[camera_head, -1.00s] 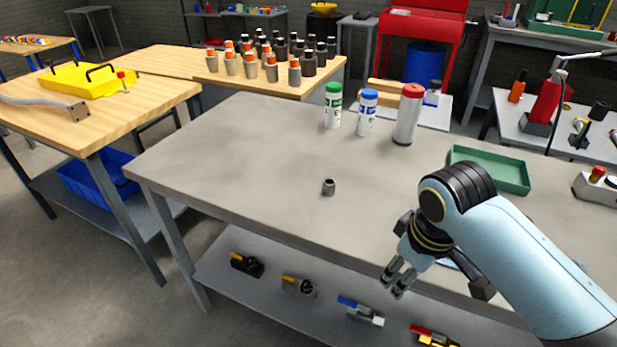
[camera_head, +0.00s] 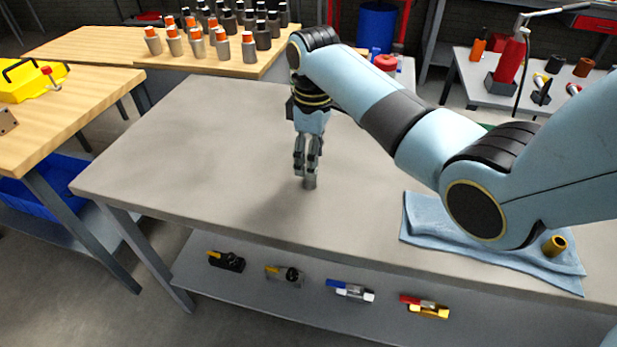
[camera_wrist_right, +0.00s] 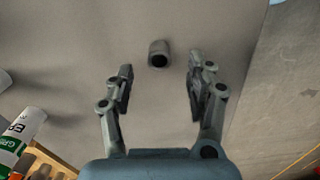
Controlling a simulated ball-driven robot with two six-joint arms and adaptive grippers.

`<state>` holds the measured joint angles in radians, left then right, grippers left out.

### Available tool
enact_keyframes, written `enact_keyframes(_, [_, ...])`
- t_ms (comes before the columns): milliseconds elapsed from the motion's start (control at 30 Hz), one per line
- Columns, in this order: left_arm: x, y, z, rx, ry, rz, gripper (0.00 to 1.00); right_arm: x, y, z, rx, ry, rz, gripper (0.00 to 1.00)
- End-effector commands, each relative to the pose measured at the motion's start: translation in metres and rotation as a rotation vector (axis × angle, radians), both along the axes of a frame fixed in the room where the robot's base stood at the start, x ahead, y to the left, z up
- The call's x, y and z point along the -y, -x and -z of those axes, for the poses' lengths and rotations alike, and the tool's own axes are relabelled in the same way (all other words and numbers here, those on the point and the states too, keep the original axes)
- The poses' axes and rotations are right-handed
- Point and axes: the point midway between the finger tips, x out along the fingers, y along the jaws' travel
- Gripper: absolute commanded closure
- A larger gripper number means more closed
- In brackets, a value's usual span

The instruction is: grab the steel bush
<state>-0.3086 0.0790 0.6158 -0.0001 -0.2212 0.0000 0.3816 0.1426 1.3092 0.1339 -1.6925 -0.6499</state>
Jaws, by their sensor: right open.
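The steel bush (camera_head: 310,182) is a small grey cylinder standing on the grey workbench (camera_head: 200,150). In the right wrist view the bush (camera_wrist_right: 159,54) shows its dark bore and lies just beyond the fingertips, between their lines. My right gripper (camera_head: 306,172) points down directly over the bush, fingers open. The open fingers also show in the right wrist view (camera_wrist_right: 158,78), apart from each other with nothing between them. In the head view the fingertips overlap the top of the bush, so any contact is hard to tell. My left gripper is not in view.
A blue cloth (camera_head: 425,222) with a brass bush (camera_head: 554,246) on it lies at the right of the bench. A green-labelled bottle (camera_wrist_right: 18,132) shows in the wrist view. Tools lie on the lower shelf (camera_head: 200,280). The bench's left part is clear.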

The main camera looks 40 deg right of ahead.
Motion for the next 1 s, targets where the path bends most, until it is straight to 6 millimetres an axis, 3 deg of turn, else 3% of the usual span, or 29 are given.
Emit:
enact_keyframes(133, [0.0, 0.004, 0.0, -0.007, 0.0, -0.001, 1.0, -0.001, -0.001, 0.011, 0.0, 0.0, 0.0, 0.45])
enact_keyframes(400, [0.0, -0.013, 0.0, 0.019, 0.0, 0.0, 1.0, -0.002, -0.004, 0.052, 0.0, 0.0, 0.0, 0.45])
enact_keyframes(700, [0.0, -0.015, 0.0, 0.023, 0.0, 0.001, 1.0, -0.002, -0.004, 0.058, 0.003, 0.0, 0.0, 0.45])
enact_keyframes(1000, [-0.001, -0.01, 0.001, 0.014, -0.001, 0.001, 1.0, -0.002, -0.004, 0.057, 0.002, 0.001, 0.0, 0.83])
